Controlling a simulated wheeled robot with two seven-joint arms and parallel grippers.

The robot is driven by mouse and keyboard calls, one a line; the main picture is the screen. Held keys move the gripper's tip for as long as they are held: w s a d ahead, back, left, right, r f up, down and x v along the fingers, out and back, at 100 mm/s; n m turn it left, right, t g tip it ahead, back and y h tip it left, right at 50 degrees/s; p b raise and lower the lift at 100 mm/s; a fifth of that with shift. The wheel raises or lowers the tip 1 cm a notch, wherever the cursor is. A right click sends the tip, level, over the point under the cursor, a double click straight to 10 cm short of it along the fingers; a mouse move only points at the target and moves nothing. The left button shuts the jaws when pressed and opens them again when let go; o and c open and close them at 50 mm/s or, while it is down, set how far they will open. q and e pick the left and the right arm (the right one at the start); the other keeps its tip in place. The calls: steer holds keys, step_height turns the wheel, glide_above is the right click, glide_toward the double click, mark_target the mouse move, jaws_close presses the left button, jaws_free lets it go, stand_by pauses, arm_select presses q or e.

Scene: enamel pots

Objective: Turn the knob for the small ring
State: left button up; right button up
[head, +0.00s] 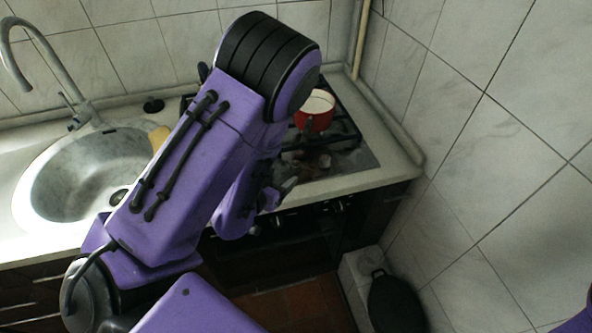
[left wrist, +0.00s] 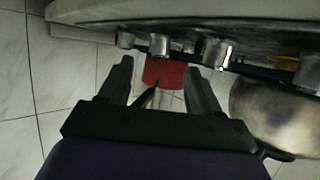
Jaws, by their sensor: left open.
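The stove (head: 362,160) has knobs along its front edge; one knob (head: 340,206) shows in the head view, right of my left arm. In the left wrist view, several grey knobs stand in a row on the dark front panel, among them one at the left (left wrist: 126,41), one in the middle (left wrist: 215,53) and one at the right (left wrist: 309,72). I cannot tell which serves the small ring. My left gripper (head: 287,187) is at the stove's front edge. In the wrist view its fingers (left wrist: 160,88) are apart, with no knob visibly between them. My right gripper is not in view.
A red pot (head: 315,112) stands on the burners behind my left arm. The sink (head: 60,185) is at left. A dark pan or lid (head: 393,303) leans low by the right wall. The wrist view shows a rounded metal vessel (left wrist: 268,108) at right and a red patch (left wrist: 165,75) beyond the fingers.

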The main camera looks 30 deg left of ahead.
mark_target(293, 168)
arm_select(q)
steer(key=w+f+b, duration=0.2)
steer(key=b, duration=0.3)
steer(key=shift+w+a+f, duration=0.1)
steer(key=shift+w, duration=0.3)
steer(key=shift+b+x, duration=0.85)
steer(key=shift+x, duration=0.2)
steer(key=shift+w+p, duration=0.55)
steer(key=shift+w, duration=0.55)
steer(key=shift+w+a, duration=0.15)
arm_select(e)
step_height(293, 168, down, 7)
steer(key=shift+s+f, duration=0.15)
arm_select(q)
steer(key=c, duration=1)
